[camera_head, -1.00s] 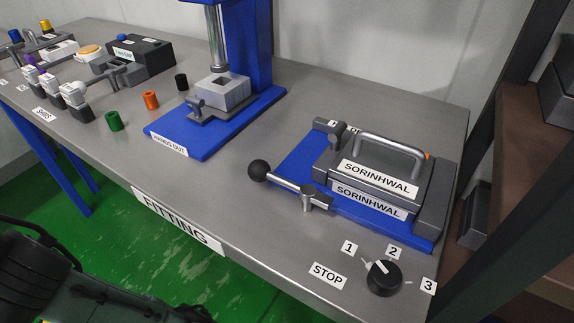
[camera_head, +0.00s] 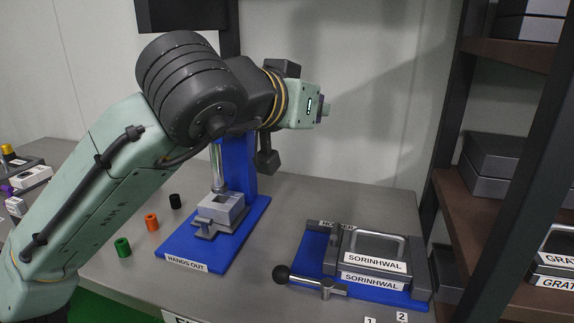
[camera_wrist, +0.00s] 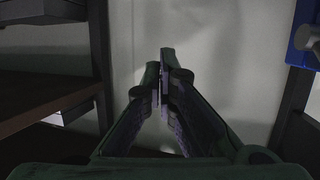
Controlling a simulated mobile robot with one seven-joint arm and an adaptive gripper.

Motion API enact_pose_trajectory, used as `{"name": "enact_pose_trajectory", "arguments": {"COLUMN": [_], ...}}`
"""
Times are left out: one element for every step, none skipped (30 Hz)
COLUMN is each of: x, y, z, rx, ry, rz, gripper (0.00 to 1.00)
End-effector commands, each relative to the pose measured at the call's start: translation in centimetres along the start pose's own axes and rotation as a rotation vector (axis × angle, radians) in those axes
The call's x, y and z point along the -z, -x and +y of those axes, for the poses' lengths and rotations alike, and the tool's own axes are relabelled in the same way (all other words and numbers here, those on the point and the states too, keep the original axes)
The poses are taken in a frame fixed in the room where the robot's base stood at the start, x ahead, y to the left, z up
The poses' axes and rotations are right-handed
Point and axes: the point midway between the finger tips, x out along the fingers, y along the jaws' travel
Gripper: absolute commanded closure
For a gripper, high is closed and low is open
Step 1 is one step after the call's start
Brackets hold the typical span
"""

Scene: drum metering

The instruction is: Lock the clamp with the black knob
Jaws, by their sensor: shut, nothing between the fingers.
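The clamp sits on a blue base plate (camera_head: 316,245) on the grey table. Its lever ends in a round black knob (camera_head: 281,273) that points left in the head view. The lever's pivot (camera_head: 327,289) is at the front of the base. A grey box with a handle (camera_head: 376,247) and SORINHWAL labels is in the fixture. My arm is raised over the left of the table. My gripper shows in the wrist view (camera_wrist: 162,52), shut and empty, facing a pale wall. It is well away from the knob.
A blue press (camera_head: 245,185) marked HANDS OUT stands left of the clamp. A shelf rack (camera_head: 495,190) with boxes is at the right. The air above the clamp is free.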

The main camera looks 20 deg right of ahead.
Motion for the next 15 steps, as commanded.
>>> {"name": "enact_pose_trajectory", "arguments": {"x": [-1.9,-3.5,-5.5,-6.8,-8.1,-9.6,-10.6,-11.4,-12.4,-13.0,-13.4,-14.0,-14.3,-14.5,-14.7], "y": [-1.1,-1.6,-1.9,-1.9,-1.8,-1.5,-1.2,-0.9,-0.5,-0.1,0.2,0.6,0.8,1.0,1.1], "z": [0.9,1.2,1.6,1.8,1.9,2.0,2.0,2.0,2.0,2.0,2.0,2.0,2.0,2.0,2.0], "rx": [0.010,0.017,0.032,0.047,0.063,0.086,0.103,0.120,0.141,0.156,0.167,0.181,0.191,0.197,0.203], "ry": [0.015,0.032,0.053,0.068,0.081,0.099,0.111,0.123,0.135,0.144,0.151,0.159,0.165,0.169,0.172], "rz": [-0.148,-0.238,-0.350,-0.429,-0.504,-0.596,-0.658,-0.712,-0.776,-0.818,-0.854,-0.893,-0.915,-0.933,-0.950], "gripper": [1.00,1.00,1.00,1.00,1.00,1.00,1.00,1.00,1.00,1.00,1.00,1.00,1.00,1.00,1.00]}}
